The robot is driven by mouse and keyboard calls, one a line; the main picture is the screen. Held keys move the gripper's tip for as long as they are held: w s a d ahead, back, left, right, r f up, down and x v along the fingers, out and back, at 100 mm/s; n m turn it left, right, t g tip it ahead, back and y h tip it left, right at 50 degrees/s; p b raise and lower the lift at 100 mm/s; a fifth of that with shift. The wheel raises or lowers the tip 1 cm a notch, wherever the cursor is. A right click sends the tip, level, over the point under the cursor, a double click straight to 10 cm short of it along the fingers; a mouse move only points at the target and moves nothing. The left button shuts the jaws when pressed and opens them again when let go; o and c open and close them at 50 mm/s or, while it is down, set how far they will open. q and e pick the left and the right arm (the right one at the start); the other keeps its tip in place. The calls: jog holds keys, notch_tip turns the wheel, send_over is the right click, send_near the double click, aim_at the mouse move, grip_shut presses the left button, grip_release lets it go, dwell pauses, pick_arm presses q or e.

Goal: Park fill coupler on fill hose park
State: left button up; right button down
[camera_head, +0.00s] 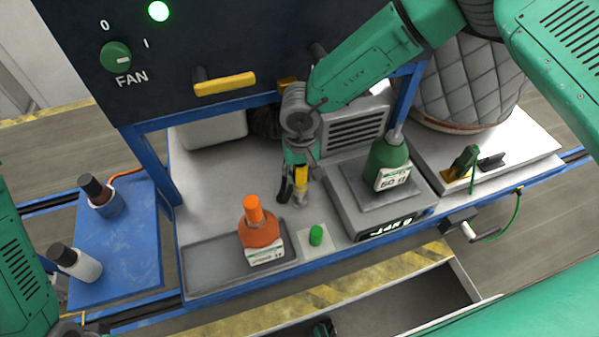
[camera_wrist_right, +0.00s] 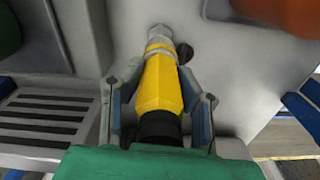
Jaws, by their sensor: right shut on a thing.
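The fill coupler (camera_head: 301,182), with a yellow body, is held in my right gripper (camera_head: 293,188) above the light grey bench top. In the right wrist view the coupler (camera_wrist_right: 160,85) lies between the two fingers of my right gripper (camera_wrist_right: 161,98), which is shut on it. Its silver end points away from the wrist, and a black part shows at the near end. I cannot make out the fill hose park clearly, nor whether the coupler touches anything.
An orange bottle (camera_head: 260,232) stands in a grey tray (camera_head: 205,278), with a green cap (camera_head: 316,235) beside it. A green bottle (camera_head: 387,165) stands on the scale (camera_head: 352,222) to the right. A dark panel (camera_head: 190,45) rises behind. An open drawer (camera_head: 460,287) lies in front.

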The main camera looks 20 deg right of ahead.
aim_at(300, 183)
jog(key=shift+f+b, duration=1.4)
jog(key=shift+f, duration=0.95)
jog(key=c, duration=1.1)
grip_release()
jog(key=shift+r, duration=0.45)
notch_tip(300, 183, up, 11)
jog(key=shift+r, duration=0.1)
jog(key=shift+w, duration=0.1)
